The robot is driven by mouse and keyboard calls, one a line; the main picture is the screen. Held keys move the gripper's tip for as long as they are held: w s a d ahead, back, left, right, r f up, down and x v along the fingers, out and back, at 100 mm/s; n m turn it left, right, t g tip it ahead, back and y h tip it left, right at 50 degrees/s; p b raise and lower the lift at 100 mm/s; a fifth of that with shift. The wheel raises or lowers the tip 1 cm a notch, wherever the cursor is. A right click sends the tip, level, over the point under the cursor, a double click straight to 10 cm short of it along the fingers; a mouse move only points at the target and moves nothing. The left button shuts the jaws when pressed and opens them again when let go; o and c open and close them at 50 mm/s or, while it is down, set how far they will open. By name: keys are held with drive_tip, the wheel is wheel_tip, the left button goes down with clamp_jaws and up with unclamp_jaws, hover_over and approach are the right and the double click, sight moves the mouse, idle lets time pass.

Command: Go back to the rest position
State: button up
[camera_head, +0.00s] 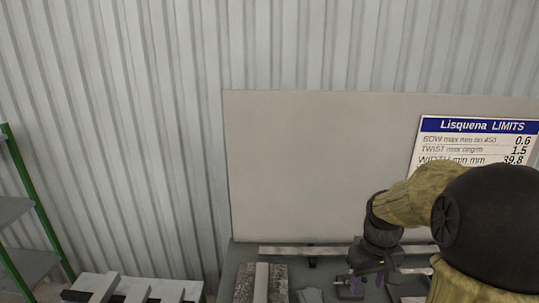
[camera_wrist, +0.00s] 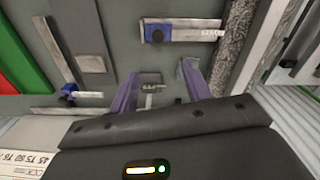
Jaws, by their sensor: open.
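My gripper (camera_wrist: 160,95) shows in the wrist view with its two purple fingers spread apart, open and with nothing held between them. In the head view my gripper (camera_head: 370,283) hangs low over the grey table (camera_head: 240,256), at the lower right. My arm reaches in from the right edge and hides part of the table and sign. In the wrist view the fingers point over the grey table surface (camera_wrist: 112,25), where a small dark piece with a label (camera_wrist: 151,87) lies beyond and between the fingertips.
A steel tool with a blue slider (camera_wrist: 158,33) lies on the table; another (camera_wrist: 68,88) is at left. Green and red strips (camera_wrist: 15,65) lie at the left edge. A pale panel with a limits sign (camera_head: 470,140) stands behind. A green-framed rack (camera_head: 35,190) is at left.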

drive_tip(key=s+a+f+t, duration=0.1)
drive_tip(key=s+a+f, duration=0.1)
drive_tip(key=a, duration=0.4)
drive_tip(key=s+a+f+m+t, duration=0.1)
drive_tip(key=s+a+f, duration=0.1)
drive_tip(key=s+a, duration=0.2)
drive_tip(key=shift+s+a+f, duration=0.3)
drive_tip(key=shift+a, duration=0.7)
